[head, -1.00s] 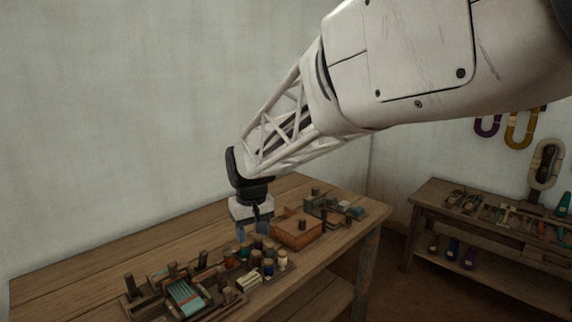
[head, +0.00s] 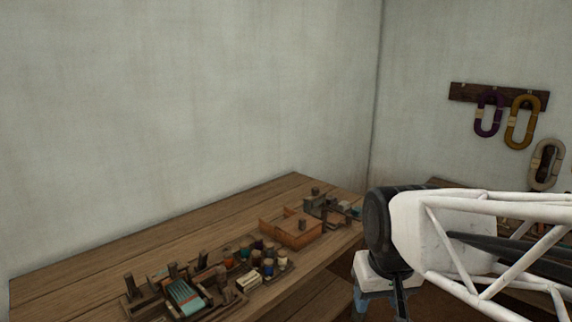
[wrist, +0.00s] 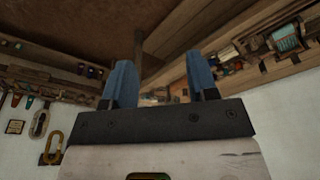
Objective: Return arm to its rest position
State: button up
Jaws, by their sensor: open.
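My gripper shows in the wrist view (wrist: 160,85) with its two blue fingers apart and nothing between them. In the head view my gripper (head: 375,300) hangs at the lower right, off the front edge of the wooden table (head: 130,255). Its fingertips are partly cut off by the bottom of the picture there. My white lattice forearm reaches in from the right edge and covers part of the second bench.
The table holds a small loom with teal cloth (head: 185,296), several spools (head: 268,267), and an orange-brown wooden box (head: 292,232). Yarn hanks, one purple (head: 487,114) and one mustard (head: 520,122), hang from a wall rack (head: 498,97). The table's left part is clear.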

jog(key=s+d+f+m, duration=0.1)
jog(key=s+d+f, duration=0.1)
jog(key=s, duration=0.4)
jog(key=shift+s+d, duration=0.3)
jog(key=shift+d, duration=0.2)
